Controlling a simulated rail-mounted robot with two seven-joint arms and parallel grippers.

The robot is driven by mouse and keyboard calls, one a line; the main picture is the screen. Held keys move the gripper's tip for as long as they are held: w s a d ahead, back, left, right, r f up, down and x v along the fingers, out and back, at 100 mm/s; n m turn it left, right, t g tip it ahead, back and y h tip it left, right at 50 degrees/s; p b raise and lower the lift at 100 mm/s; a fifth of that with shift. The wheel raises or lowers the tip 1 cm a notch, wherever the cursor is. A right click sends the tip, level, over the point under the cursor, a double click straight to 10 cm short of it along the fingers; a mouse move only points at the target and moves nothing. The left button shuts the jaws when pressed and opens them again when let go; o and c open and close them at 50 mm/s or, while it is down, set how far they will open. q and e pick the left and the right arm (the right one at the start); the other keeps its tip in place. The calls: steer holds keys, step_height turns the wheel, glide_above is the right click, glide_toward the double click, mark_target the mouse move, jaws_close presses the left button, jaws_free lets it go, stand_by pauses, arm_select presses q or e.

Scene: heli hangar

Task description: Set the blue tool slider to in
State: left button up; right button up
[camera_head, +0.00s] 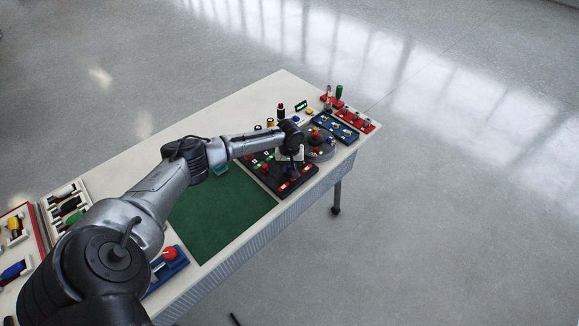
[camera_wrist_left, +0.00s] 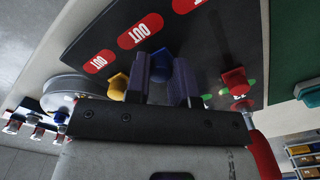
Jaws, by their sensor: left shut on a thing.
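The blue tool slider (camera_wrist_left: 160,67) shows as a blue knob between my left gripper's two purple fingers in the left wrist view. My left gripper (camera_wrist_left: 159,82) is shut on it. The slider sits on a black panel (camera_wrist_left: 205,45) with red OUT labels (camera_wrist_left: 139,31) on one side and green marks (camera_wrist_left: 207,97) on the other. A yellow knob (camera_wrist_left: 118,84) and a red knob (camera_wrist_left: 235,84) flank it. In the head view my left gripper (camera_head: 291,168) reaches down over the black panel (camera_head: 263,180) and hides the blue slider. My right gripper is not in view.
A green mat (camera_head: 215,215) lies on the pale table (camera_head: 130,160) left of the panel. A blue block with a red knob (camera_head: 168,254) is near the front edge.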

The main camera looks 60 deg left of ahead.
arm_select(q)
jaws_close()
steer(key=shift+a+r, duration=0.1)
steer(key=shift+a, duration=0.05)
steer(key=a+p, duration=0.2)
steer(key=shift+s+a+r, duration=0.1)
steer(key=shift+s+a, duration=0.25)
steer(key=shift+s, duration=0.05)
steer(key=a, duration=0.3)
steer(key=shift+s+a+f, duration=0.25)
steer(key=shift+s+a, duration=0.25)
steer(key=shift+a, duration=0.05)
